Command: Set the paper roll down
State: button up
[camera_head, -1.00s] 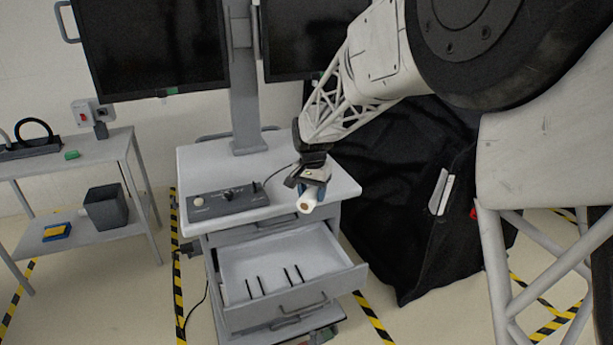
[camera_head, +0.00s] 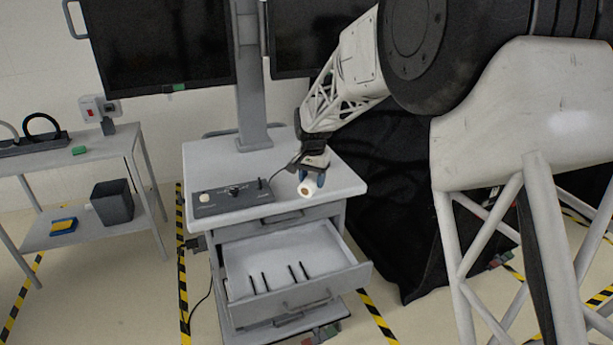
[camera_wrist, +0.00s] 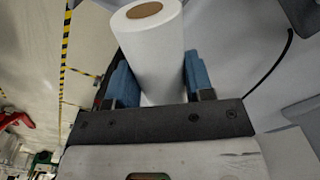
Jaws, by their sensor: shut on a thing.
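The white paper roll (camera_head: 308,188) with a brown core is held in my gripper (camera_head: 312,180), at the front right part of the cart top (camera_head: 345,183). In the wrist view the roll (camera_wrist: 148,50) stands between the two blue fingers (camera_wrist: 157,82), which press on its sides. My gripper is shut on it. In the head view the roll's core end faces the camera, so it looks tilted. I cannot tell whether the roll touches the cart top.
A control box (camera_head: 232,197) with a cable lies left of the roll. An open drawer (camera_head: 350,268) with dark dividers juts out below. Monitors (camera_head: 160,45) stand behind. A grey side table (camera_head: 95,145) is at left, and a black cover (camera_head: 385,235) drapes at right.

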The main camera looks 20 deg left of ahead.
jog(key=shift+w+a+f, duration=0.15)
jog(key=shift+w+a, duration=0.75)
jog(key=shift+w, duration=0.35)
jog(key=shift+w+a+f, duration=0.15)
jog(key=shift+w+a, duration=0.7)
jog(key=shift+w, duration=0.45)
jog(key=shift+w+a+f, duration=0.15)
jog(key=shift+w+a, duration=0.75)
jog(key=shift+w, duration=0.35)
jog(key=shift+f, duration=1.75)
jog(key=shift+f, duration=0.1)
jog(key=o, duration=1)
notch_tip(320, 180, up, 12)
jog(key=shift+d, duration=0.1)
